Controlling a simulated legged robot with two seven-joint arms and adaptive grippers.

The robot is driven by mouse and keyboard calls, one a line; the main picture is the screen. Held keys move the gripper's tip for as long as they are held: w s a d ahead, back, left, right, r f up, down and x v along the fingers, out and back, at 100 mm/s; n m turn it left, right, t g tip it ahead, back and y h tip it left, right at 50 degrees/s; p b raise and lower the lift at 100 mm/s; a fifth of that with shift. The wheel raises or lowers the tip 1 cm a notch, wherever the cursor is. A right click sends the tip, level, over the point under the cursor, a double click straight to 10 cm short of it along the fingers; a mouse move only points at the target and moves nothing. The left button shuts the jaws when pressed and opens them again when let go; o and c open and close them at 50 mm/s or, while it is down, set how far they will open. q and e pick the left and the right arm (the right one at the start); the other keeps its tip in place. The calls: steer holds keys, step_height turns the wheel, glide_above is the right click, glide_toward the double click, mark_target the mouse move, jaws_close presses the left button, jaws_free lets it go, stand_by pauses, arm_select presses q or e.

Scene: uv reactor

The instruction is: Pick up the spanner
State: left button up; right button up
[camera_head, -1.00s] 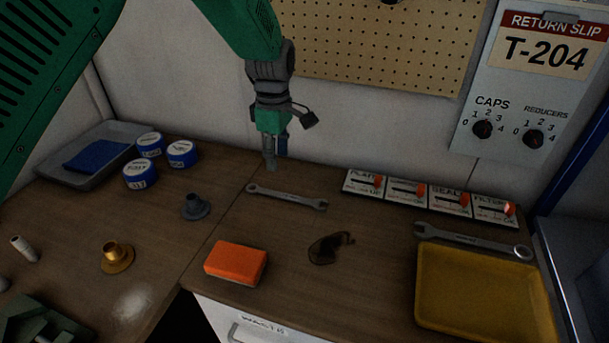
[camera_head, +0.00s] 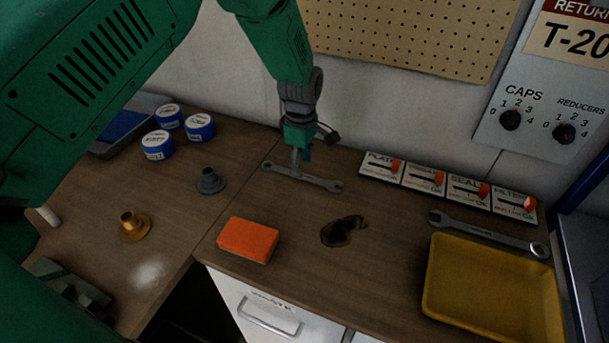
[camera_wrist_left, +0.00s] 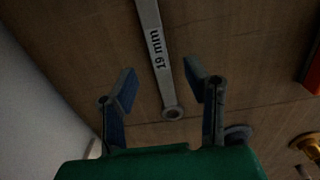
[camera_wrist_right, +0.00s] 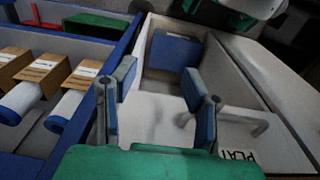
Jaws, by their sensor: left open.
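A grey spanner (camera_head: 320,182) lies flat on the wooden worktop near the back wall. My left gripper (camera_head: 299,167) points down at the spanner's left part. In the left wrist view the spanner (camera_wrist_left: 157,50), marked 19 mm, runs between the spread fingers of the left gripper (camera_wrist_left: 161,82), with its ring end nearest the palm. The fingers are open, and no grip on it shows. A second spanner (camera_head: 485,233) lies at the right, behind the yellow tray. My right gripper (camera_wrist_right: 158,82) shows only in its own wrist view, open and empty.
Blue tins (camera_head: 158,146) stand left. Label plates (camera_head: 424,178) line the wall; the yellow tray (camera_head: 434,270) is right.

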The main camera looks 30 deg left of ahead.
mark_target(304, 176)
arm_select(q)
steer(key=f, duration=0.1)
steer(key=d+f, duration=0.1)
steer(key=f, duration=0.1)
steer(key=shift+w+f, duration=0.15)
steer(key=shift+f, duration=0.05)
steer(key=shift+c, duration=0.5)
steer(key=shift+a, duration=0.15)
jaws_close()
step_height(304, 176, up, 10)
steer(key=shift+b, duration=0.4)
